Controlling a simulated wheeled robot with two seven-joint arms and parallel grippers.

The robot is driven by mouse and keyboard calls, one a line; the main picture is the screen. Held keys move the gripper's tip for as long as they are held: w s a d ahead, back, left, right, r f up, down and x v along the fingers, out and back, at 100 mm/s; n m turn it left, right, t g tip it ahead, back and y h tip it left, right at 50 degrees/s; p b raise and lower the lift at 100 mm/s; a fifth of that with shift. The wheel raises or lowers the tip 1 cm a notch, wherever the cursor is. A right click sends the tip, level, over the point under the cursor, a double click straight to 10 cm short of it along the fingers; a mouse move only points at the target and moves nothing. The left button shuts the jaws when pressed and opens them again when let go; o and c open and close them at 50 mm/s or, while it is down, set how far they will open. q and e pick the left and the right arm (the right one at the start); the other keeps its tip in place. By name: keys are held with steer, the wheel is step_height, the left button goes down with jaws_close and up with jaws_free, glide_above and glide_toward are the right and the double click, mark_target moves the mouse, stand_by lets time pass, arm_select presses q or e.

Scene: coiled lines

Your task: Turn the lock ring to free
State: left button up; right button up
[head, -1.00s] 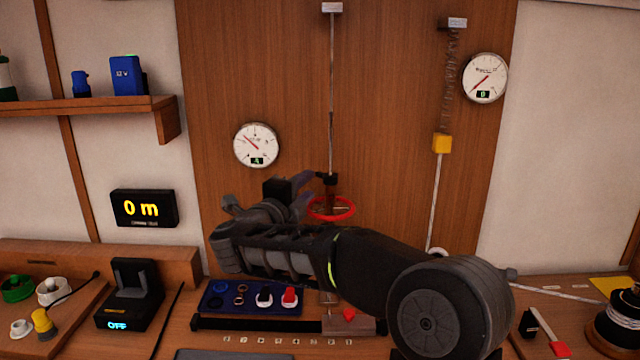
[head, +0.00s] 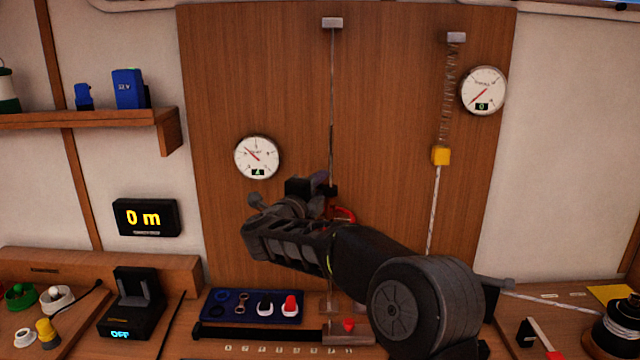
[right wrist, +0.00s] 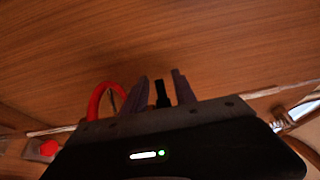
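A red ring (head: 343,214) hangs low on a thin vertical rod (head: 332,100) in front of the wooden panel. A small black piece (head: 331,191) sits on the rod just above it. I cannot tell for sure which of these is the lock ring. My right gripper (head: 320,183) is at the rod and hides the ring's left part. In the right wrist view, its two purple-grey fingers (right wrist: 161,95) stand apart, with the black piece (right wrist: 162,93) showing between them; contact is unclear. The red ring (right wrist: 104,98) is left of the fingers. My left gripper is out of view.
A yellow block (head: 440,156) hangs below a spring, right of the rod. Dials (head: 257,158) (head: 484,91) are on the panel. A blue tray (head: 213,304) with small parts lies on the bench below. A black display (head: 146,217) reads 0 m.

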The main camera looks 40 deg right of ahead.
steer(key=shift+c, duration=0.4)
jaws_close()
